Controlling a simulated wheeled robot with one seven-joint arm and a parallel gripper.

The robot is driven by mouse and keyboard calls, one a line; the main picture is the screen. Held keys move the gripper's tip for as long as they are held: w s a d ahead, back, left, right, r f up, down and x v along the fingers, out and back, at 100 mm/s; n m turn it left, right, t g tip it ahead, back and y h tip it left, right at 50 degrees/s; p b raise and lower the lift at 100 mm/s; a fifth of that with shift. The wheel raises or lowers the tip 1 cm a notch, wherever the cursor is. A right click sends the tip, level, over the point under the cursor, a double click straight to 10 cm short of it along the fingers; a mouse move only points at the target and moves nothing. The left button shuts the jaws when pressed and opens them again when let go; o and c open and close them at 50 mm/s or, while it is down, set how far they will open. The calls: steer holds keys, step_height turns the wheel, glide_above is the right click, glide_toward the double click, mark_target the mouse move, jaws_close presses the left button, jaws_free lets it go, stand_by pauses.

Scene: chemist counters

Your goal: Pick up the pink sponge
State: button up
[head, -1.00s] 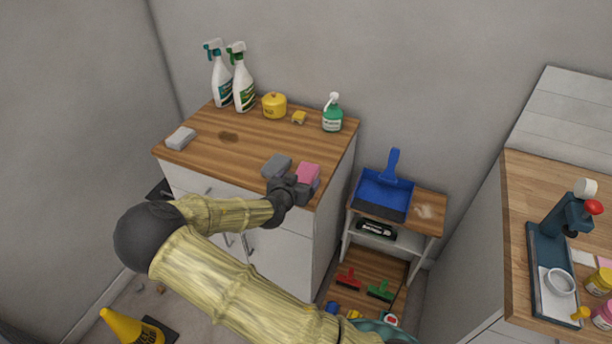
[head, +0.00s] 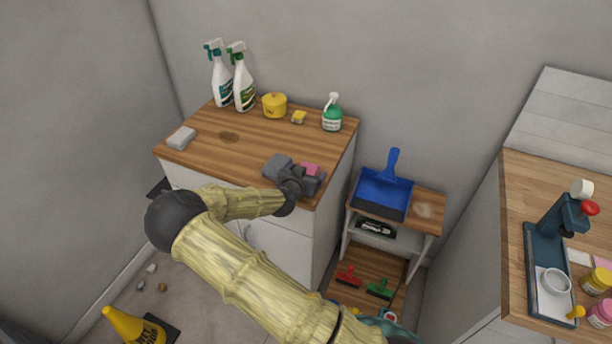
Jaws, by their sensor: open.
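The pink sponge (head: 310,168) lies near the front right corner of the wooden-topped cabinet (head: 220,160). Only its upper part shows; my gripper covers the rest. My dark gripper (head: 307,180) is open at the sponge, in front of it and over it in the picture. I cannot tell whether the fingers touch it or stand around it.
Two spray bottles (head: 242,80), a yellow pot (head: 274,105), a small yellow sponge (head: 299,117) and a green bottle (head: 332,114) stand along the back. A pale sponge (head: 181,138) lies at the left. A blue dustpan (head: 384,192) is on the low shelf at right.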

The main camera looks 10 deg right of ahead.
steer(key=shift+c, duration=0.4)
steer(key=c, duration=1)
steer(key=shift+o, duration=0.2)
step_height(320, 180, up, 10)
steer(key=shift+b, duration=0.45)
